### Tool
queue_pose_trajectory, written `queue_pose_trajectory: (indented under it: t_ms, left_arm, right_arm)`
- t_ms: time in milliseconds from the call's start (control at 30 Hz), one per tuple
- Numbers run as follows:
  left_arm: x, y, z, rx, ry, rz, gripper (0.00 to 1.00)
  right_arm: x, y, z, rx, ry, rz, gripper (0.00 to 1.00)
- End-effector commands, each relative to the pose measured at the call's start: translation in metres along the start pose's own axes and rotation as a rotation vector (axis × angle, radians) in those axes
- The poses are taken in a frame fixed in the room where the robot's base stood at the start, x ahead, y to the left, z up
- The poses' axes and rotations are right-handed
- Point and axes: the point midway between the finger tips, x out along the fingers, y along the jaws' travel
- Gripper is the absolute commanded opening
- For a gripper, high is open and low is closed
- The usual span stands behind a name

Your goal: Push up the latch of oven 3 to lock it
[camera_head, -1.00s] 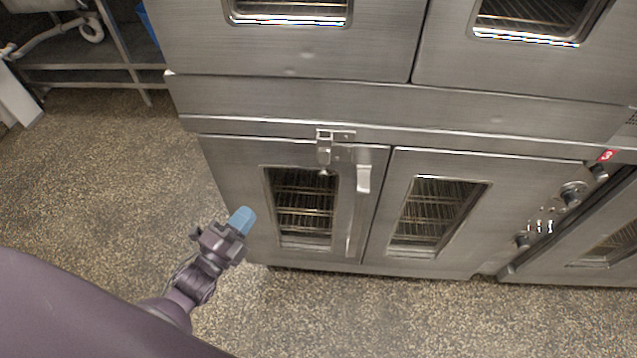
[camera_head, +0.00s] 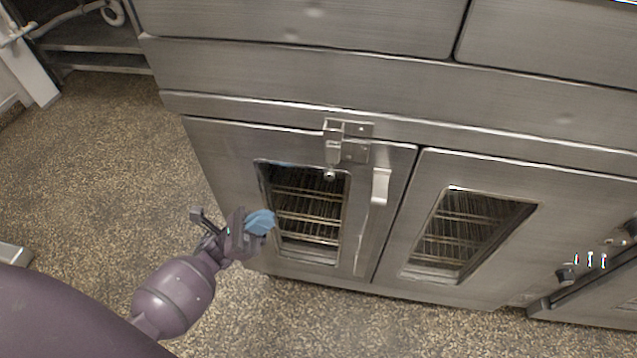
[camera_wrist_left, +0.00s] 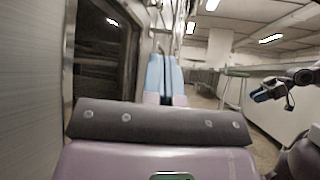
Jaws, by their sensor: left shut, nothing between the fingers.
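The latch (camera_head: 333,152) of the lower oven is a small metal piece at the top of the left door (camera_head: 225,150), just under the ledge. Its arm hangs down, with a round knob at its lower end. The left door looks shut. My left gripper (camera_head: 262,222) has blue fingertips and is below and left of the latch, near the window's left edge, apart from the latch. Its fingers are closed together and empty, as the left wrist view (camera_wrist_left: 166,76) shows. My right gripper (camera_wrist_left: 268,93) shows small at the right of that wrist view; its jaw state is unclear.
A door handle (camera_head: 380,186) stands out right of the latch. The right oven door (camera_head: 500,255) looks shut, with control knobs (camera_head: 566,277) farther right. A ledge (camera_head: 260,110) runs above the doors. Speckled floor (camera_head: 110,170) is free at the left.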

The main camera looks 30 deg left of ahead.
Motion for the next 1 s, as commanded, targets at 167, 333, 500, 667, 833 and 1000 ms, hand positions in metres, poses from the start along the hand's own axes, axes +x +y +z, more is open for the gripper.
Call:
queue_pose_trajectory:
  t_ms: [167, 333, 500, 667, 833, 1000]
  left_arm:
    - [0.001, 0.0, 0.0, 0.009, -0.002, -0.006, 0.0]
    - [0.001, 0.0, 0.0, 0.007, -0.002, -0.006, 0.0]
    - [0.01, 0.0, 0.001, 0.007, -0.003, -0.006, 0.0]
    - [0.033, 0.0, 0.002, 0.009, -0.005, -0.009, 0.0]
    - [0.064, 0.0, 0.002, 0.009, -0.006, -0.01, 0.0]
    - [0.093, 0.0, 0.002, 0.008, -0.006, -0.009, 0.0]
  right_arm:
    - [-0.001, 0.001, -0.004, -0.004, 0.01, 0.0, 0.34]
    - [-0.001, 0.001, -0.003, -0.004, 0.005, 0.001, 0.34]
    - [-0.002, 0.001, 0.0, -0.002, 0.0, 0.001, 0.34]
    - [-0.003, 0.001, 0.002, 0.009, -0.007, 0.004, 0.34]
    - [-0.006, 0.002, 0.002, 0.024, -0.012, 0.008, 0.34]
    - [-0.008, 0.002, 0.003, 0.034, -0.018, 0.01, 0.34]
